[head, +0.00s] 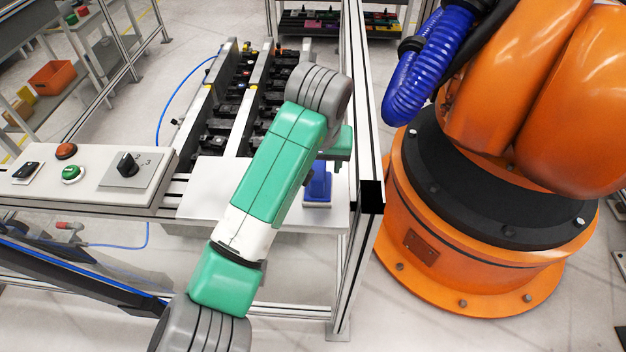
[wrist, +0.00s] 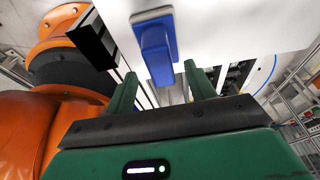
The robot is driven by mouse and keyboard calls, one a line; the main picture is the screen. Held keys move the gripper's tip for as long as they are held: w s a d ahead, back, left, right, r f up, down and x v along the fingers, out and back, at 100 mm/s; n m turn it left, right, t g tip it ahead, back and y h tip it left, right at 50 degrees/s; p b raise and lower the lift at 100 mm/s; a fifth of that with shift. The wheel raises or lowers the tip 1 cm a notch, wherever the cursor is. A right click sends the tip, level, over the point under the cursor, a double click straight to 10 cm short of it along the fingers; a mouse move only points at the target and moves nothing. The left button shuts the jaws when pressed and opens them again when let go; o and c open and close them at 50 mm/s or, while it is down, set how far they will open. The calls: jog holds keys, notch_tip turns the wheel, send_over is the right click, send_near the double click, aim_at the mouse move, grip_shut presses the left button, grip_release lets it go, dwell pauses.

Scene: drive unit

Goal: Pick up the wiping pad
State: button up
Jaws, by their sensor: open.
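The wiping pad (head: 318,183) has a blue body or handle and a pale pad edge. It sits on the white tabletop near its right end, partly hidden by my arm in the head view. In the wrist view the wiping pad (wrist: 157,45) is just ahead of my gripper (wrist: 160,70). The fingers are open, and the near end of the blue handle lies roughly between the tips, with a gap on both sides. I see no contact. In the head view the fingers are mostly hidden behind my arm.
The white table (head: 205,190) has free room left of the pad. A metal frame post (head: 362,120) and a large orange robot (head: 480,240) stand close on the right. A control panel (head: 95,175) with buttons and a knob is on the left. A conveyor (head: 235,100) with dark parts lies behind.

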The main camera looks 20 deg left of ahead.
aim_at(318, 169)
jog(key=x, duration=0.5)
jog(key=shift+s+f, duration=0.1)
jog(key=shift+f, duration=0.05)
jog(key=c, duration=1.1)
jog(key=shift+c, duration=0.2)
jog(key=shift+r, duration=0.45)
jog(key=v, duration=0.3)
jog(key=shift+s, duration=0.15)
jog(key=s+d+r+p, duration=0.1)
jog(key=s+d+p, duration=0.3)
jog(key=s, duration=1)
jog(key=shift+s+r, duration=0.15)
jog(key=shift+s, duration=0.05)
